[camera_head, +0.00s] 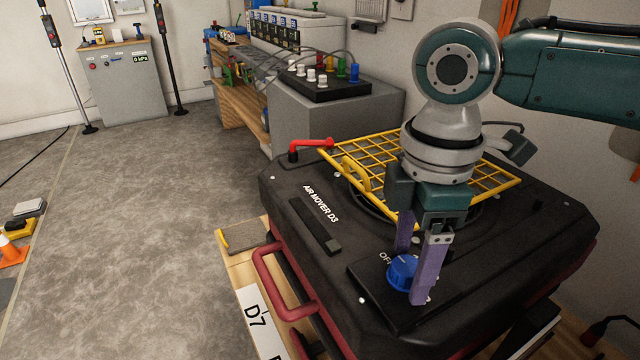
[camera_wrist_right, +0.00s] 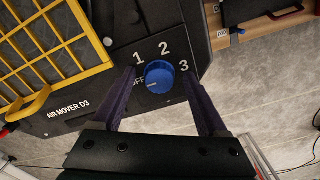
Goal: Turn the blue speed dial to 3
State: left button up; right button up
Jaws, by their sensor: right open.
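The blue speed dial (camera_head: 402,273) sits on a black panel at the front corner of the black air mover (camera_head: 300,180). In the right wrist view the dial (camera_wrist_right: 160,76) is ringed by the marks OFF, 1, 2 and 3. A pale pointer mark on it lies on the side toward OFF. My right gripper (camera_head: 412,276) is open, with its purple fingers on either side of the dial. In the right wrist view its fingertips (camera_wrist_right: 159,77) also flank the dial, with gaps showing. Whether either finger touches it, I cannot tell. My left gripper is not in view.
A yellow grille (camera_head: 385,152) lies on the air mover's top, with a red lever (camera_head: 310,146) at its back left. A dark red handle (camera_head: 268,275) runs along the left side. A black box with coloured knobs (camera_head: 325,80) stands behind. The floor at left is mostly free.

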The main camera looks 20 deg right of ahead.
jog(key=shift+c, duration=0.2)
grip_shut()
dwell(0.5)
